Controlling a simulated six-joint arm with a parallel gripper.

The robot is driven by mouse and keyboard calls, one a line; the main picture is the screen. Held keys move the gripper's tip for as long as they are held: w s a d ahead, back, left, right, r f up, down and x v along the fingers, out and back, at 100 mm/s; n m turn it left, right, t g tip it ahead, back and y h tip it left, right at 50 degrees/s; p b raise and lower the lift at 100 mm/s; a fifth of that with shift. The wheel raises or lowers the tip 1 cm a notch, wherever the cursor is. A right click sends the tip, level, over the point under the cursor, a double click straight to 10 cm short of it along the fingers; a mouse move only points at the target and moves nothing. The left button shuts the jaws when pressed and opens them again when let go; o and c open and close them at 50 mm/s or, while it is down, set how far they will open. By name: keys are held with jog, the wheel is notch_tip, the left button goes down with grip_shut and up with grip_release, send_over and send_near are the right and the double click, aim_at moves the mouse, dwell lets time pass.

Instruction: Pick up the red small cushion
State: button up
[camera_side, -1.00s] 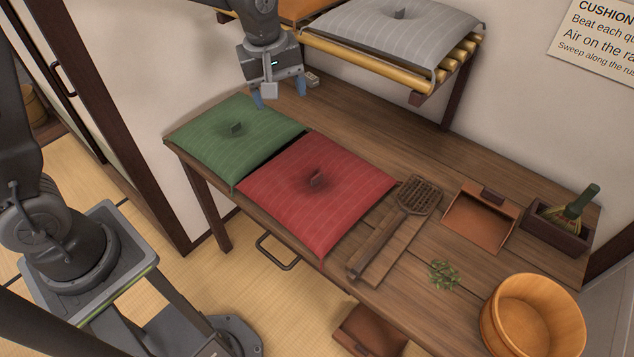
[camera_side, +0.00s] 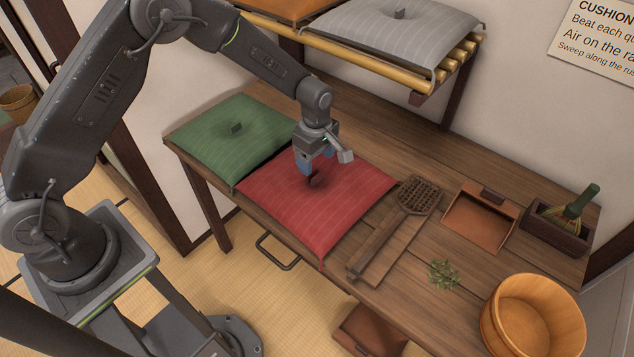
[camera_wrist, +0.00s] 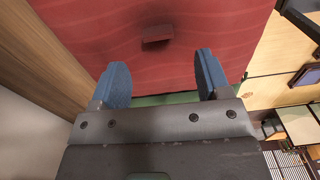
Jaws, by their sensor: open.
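The red small cushion (camera_side: 318,210) lies flat on the wooden table, with a dark red tab standing up at its middle. In the wrist view the red cushion (camera_wrist: 185,60) fills the upper middle, and its tab (camera_wrist: 157,34) is beyond the fingertips. My gripper (camera_side: 308,172) is just above the cushion, close to the tab, with its blue fingers pointing down. In the wrist view my gripper (camera_wrist: 160,72) is open, with nothing between its fingers. The side view does not show clearly whether the fingers touch the cushion.
A green cushion (camera_side: 205,145) lies left of the red one. A beater (camera_side: 418,196) lies on a board at its right, then a dustpan (camera_side: 480,222), a brush box (camera_side: 545,235) and a wooden tub (camera_side: 510,320). A rack (camera_side: 350,50) with a grey cushion (camera_side: 385,30) overhangs behind.

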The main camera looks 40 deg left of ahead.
aim_at(317, 176)
jog(key=shift+w+d+f, duration=0.1)
jog(key=shift+w+f, duration=0.05)
jog(key=shift+f, duration=2.9)
jog(key=shift+c, duration=0.2)
jog(key=shift+r, duration=0.1)
jog(key=c, duration=1.2)
